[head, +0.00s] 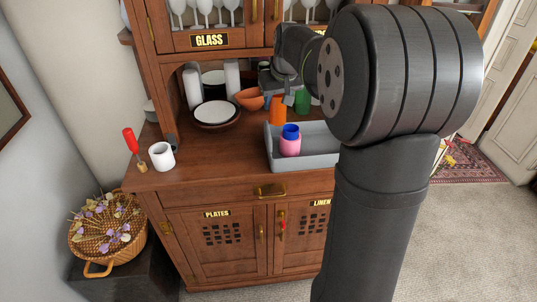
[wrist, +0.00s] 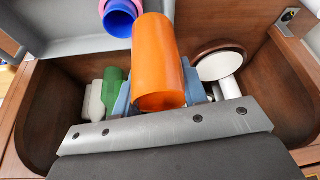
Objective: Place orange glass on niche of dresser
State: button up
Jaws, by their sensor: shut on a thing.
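My gripper (head: 272,84) is shut on the orange glass (head: 277,110), in front of the dresser's niche (head: 184,103). In the wrist view the orange glass (wrist: 158,62) sits between the grey-blue fingers (wrist: 156,100). Its base contact is not clear from these views. The wooden dresser (head: 215,176) has a counter with the open niche behind it. In the wrist view the niche's curved wooden side (wrist: 38,105) shows. My arm hides the niche's right part in the head view.
A grey tray (head: 318,158) holds a pink cup (head: 290,148) and a blue cup (head: 291,131). Inside or near the niche are stacked plates (head: 217,114), an orange bowl (head: 249,99) and a green item (head: 302,100). A white mug (head: 162,156) and red-handled item (head: 131,142) stand left. Counter centre is clear.

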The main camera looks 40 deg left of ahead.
jog(key=s+a+f+n+g, duration=0.1)
jog(key=s+a+f+n, duration=0.35)
jog(key=s, duration=0.25)
jog(key=shift+m+y, duration=0.4)
jog(key=shift+m, duration=0.05)
jog(key=f, duration=0.9)
jog(key=shift+a, duration=0.4)
jog(key=shift+f, duration=0.2)
jog(key=o, duration=1)
jog(key=shift+o, duration=0.2)
jog(key=shift+r, duration=0.1)
